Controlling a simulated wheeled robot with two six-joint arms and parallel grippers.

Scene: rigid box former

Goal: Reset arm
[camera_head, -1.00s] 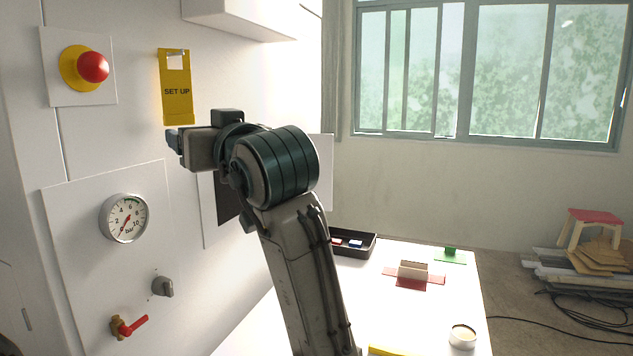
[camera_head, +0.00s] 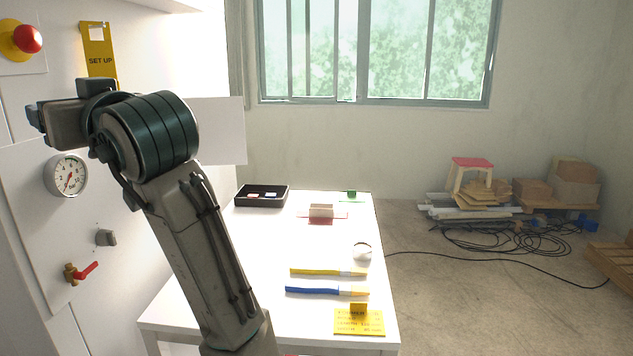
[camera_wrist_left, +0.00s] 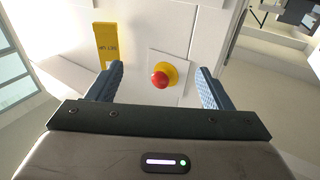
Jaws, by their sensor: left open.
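My left gripper (camera_head: 33,121) is raised in front of the white machine panel, at the left of the head view. In the left wrist view the left gripper (camera_wrist_left: 160,88) shows its two blue fingers spread wide with nothing between them. Beyond the fingers is the red emergency button on its yellow base (camera_wrist_left: 161,78), apart from the gripper. The button also shows at the top left of the head view (camera_head: 27,39). The yellow SET UP tag (camera_head: 99,52) hangs on the panel above my left arm. My right gripper is in neither view.
A pressure gauge (camera_head: 67,176), a grey knob (camera_head: 106,237) and a red-handled valve (camera_head: 84,271) are on the panel. Floor right of the table is mostly open.

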